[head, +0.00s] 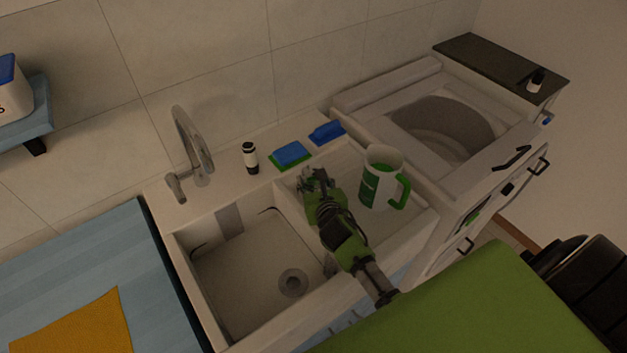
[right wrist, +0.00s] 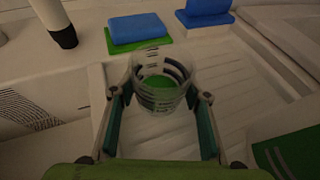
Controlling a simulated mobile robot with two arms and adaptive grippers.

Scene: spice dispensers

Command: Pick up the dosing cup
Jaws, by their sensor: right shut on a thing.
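The dosing cup (right wrist: 160,82) is a clear, see-through cup with dark markings, seen in the right wrist view between the two fingers. My right gripper (right wrist: 160,108) is shut on it, with a finger on each side. In the head view my right gripper (head: 317,178) is over the drainboard side of the sink, left of the white and green jug. The cup is too small and covered to make out in the head view. The gap between the cup and the surface below is unclear. My left gripper is not in view.
A white jug with a green handle (head: 380,178) stands close to the right of the gripper. Blue and green sponges (head: 291,154) and a dark-capped bottle (head: 250,158) line the sink's back edge. The sink basin (head: 245,275) is empty. A top-loading washer (head: 390,92) stands right.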

